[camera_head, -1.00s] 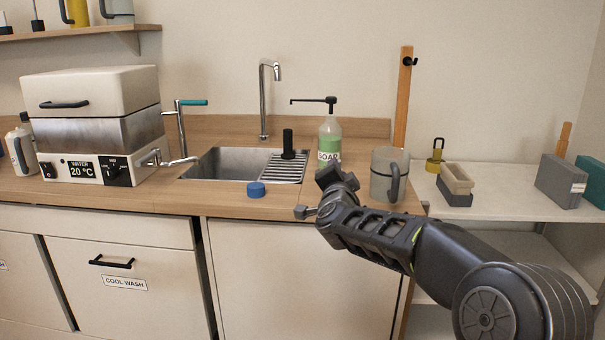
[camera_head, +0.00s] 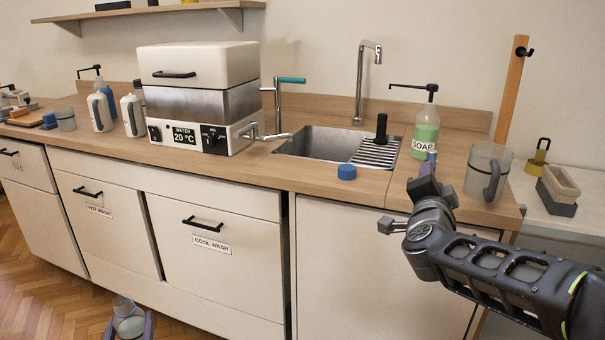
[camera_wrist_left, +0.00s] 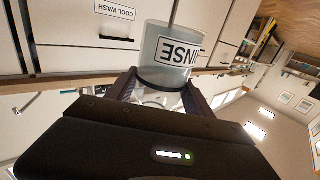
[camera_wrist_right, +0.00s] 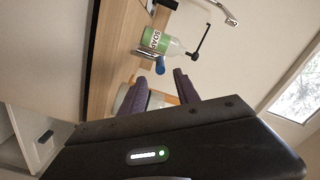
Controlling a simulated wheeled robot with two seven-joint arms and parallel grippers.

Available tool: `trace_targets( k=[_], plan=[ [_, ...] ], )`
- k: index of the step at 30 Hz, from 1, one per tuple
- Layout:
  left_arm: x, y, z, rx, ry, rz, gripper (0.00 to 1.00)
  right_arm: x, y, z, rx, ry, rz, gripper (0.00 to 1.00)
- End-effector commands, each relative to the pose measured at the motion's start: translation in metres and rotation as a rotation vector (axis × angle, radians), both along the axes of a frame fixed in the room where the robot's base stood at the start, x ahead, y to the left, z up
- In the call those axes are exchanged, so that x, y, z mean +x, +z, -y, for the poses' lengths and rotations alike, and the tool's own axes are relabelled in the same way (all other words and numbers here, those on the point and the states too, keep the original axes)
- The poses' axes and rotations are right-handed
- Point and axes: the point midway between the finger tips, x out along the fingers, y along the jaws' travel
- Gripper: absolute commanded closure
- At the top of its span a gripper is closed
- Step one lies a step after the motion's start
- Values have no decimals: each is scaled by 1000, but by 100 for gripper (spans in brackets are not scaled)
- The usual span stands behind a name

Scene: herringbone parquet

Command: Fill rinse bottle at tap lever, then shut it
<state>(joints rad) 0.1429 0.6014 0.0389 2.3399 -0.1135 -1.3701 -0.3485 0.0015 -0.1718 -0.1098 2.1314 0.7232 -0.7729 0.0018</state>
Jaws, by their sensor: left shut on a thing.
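The translucent rinse bottle (camera_head: 128,322) is at the bottom left of the head view, in front of the cabinets. Its label reads RINSE in the left wrist view (camera_wrist_left: 172,52). My left gripper (camera_head: 130,330) is shut on it. A blue cap (camera_head: 346,171) lies on the counter in front of the sink. A lever with a teal handle (camera_head: 291,80) stands at the sink's left, and a gooseneck tap (camera_head: 360,85) rises behind the sink. My right gripper (camera_head: 405,205) is over the counter's front edge; in the right wrist view its fingers (camera_wrist_right: 160,88) are apart and empty.
A white heater box (camera_head: 200,100) with a spigot (camera_head: 268,136) stands left of the sink (camera_head: 320,143). A soap pump bottle (camera_head: 425,130) and a grey jug (camera_head: 487,172) stand at the right. White bottles (camera_head: 100,112) stand further left. Closed drawers line the front.

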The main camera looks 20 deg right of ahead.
Motion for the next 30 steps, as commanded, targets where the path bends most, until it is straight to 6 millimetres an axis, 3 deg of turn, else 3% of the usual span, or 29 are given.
trace_targets(
  k=[3,8,25,30],
  plan=[
    [0,3,0,0,0,2,100,-14,2,-11,0,1,1,62],
    [0,4,0,0,0,2,100,-21,0,-16,0,1,0,62],
    [0,4,0,0,0,2,100,-20,-1,-17,3,6,-3,62],
    [0,4,0,0,0,2,100,-10,-6,-36,-37,90,-36,62]
  ],
)
